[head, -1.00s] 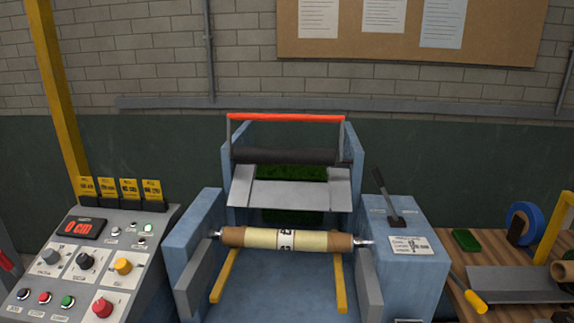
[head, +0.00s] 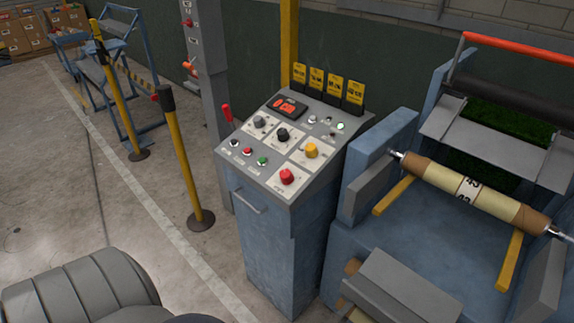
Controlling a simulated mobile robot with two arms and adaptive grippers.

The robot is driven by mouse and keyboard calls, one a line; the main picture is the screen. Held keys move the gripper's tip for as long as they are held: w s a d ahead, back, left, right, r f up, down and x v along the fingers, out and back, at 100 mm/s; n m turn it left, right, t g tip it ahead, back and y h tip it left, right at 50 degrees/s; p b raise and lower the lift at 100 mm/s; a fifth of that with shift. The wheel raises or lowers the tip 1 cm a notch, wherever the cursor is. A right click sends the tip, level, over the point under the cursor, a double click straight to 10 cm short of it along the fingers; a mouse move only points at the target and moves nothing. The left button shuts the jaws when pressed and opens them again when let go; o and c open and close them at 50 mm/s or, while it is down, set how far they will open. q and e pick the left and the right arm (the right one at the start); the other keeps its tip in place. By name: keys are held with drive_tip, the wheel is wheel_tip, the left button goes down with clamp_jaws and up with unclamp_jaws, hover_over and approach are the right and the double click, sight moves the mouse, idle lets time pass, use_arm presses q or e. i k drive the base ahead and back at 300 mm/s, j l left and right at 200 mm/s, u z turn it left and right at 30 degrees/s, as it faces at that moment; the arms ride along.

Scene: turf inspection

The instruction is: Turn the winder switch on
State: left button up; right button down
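The control console (head: 265,215) stands in the middle of the head view with a sloped panel on top. The panel carries a grey knob (head: 260,122), a black knob (head: 282,136), a yellow knob (head: 312,151) and a red knob (head: 287,176). A row of small black, red and green buttons (head: 248,152) lies along its left side. The labels are too small to read, so I cannot tell which control is the winder switch. A red-lit display (head: 287,106) is at the panel's top. Neither gripper shows in the head view.
The blue winding machine (head: 400,240) with a wrapped roll (head: 468,190) stands right of the console. Yellow barrier posts (head: 185,160) stand to the left. A handle (head: 250,202) sticks out of the console's side. The floor (head: 150,235) left of the console is mostly clear.

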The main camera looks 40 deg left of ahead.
sight(286, 177)
drive_tip(key=u, duration=1.2)
